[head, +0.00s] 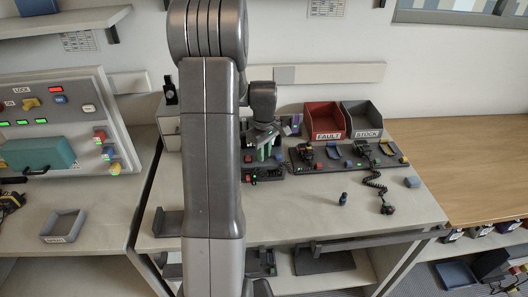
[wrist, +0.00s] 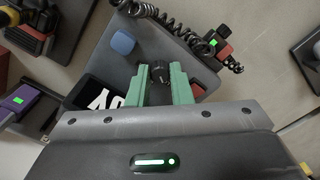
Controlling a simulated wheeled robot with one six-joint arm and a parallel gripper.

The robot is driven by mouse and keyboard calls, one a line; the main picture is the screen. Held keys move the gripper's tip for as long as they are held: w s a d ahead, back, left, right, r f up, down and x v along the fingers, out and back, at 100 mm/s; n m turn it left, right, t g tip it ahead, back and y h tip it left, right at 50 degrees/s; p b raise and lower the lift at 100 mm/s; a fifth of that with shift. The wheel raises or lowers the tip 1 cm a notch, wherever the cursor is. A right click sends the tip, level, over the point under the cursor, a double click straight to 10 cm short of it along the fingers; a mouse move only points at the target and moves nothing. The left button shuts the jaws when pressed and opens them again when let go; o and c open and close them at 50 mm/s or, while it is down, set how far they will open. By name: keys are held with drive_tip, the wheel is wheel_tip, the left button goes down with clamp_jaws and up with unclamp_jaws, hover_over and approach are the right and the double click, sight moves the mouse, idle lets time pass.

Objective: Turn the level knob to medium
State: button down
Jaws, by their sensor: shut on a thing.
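The level knob (wrist: 158,70) is a small dark round knob on a dark grey panel (wrist: 182,50) in the wrist view. My gripper (wrist: 158,78) has its two green fingers on either side of the knob and is shut on it. In the head view my gripper (head: 264,153) points down over a dark unit (head: 262,174) with small red and green lights, on the middle bench. The knob is hidden there by my fingers. Part of a black label (wrist: 104,98) with large white characters shows beside the left finger; I cannot read it or the knob's setting.
A blue block (wrist: 122,42) and a coiled black cord (wrist: 150,12) lie close to the fingers. A red FAULT bin (head: 324,120) and a grey STOCK bin (head: 362,119) stand behind a row of radios.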

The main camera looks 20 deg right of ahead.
drive_tip(key=m, duration=1.1)
drive_tip(key=shift+b, duration=0.3)
drive_tip(key=shift+m, duration=0.4)
drive_tip(key=c, duration=1.3)
unclamp_jaws()
drive_tip(key=shift+r, duration=0.1)
wheel_tip(320, 180, up, 14)
